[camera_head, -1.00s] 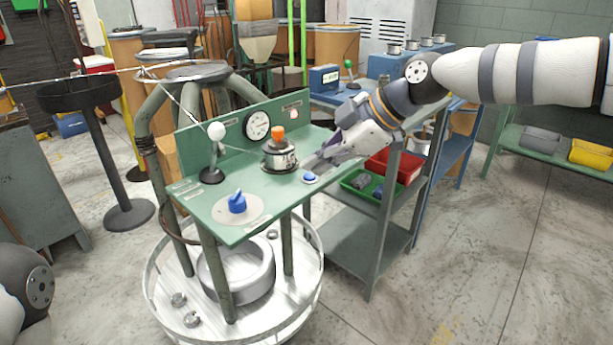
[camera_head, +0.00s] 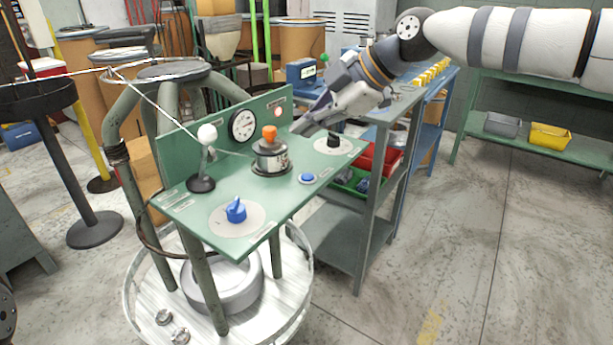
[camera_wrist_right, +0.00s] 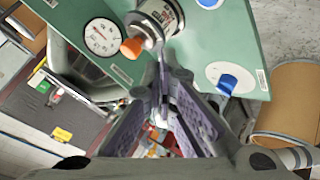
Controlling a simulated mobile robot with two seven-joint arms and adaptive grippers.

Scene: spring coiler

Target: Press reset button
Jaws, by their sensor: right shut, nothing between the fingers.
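A small blue button (camera_head: 307,178) with a pale ring sits at the right front of the green panel (camera_head: 280,210), clear of my gripper. I take it for the reset button; its label is too small to read. It also shows at the top edge of the right wrist view (camera_wrist_right: 208,3). My right gripper (camera_head: 301,127) is shut and empty, behind the button, near the panel's right rear. Its purple fingers (camera_wrist_right: 160,72) meet in the right wrist view, with the orange-topped device beyond. My left gripper is not in view.
The panel carries a blue knob (camera_head: 236,210), a white-ball lever (camera_head: 207,133), a gauge (camera_head: 242,126), an orange-topped device (camera_head: 270,155) and a black knob (camera_head: 333,139). A grey shelf with red and green bins (camera_head: 345,187) stands close right. Open floor lies front right.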

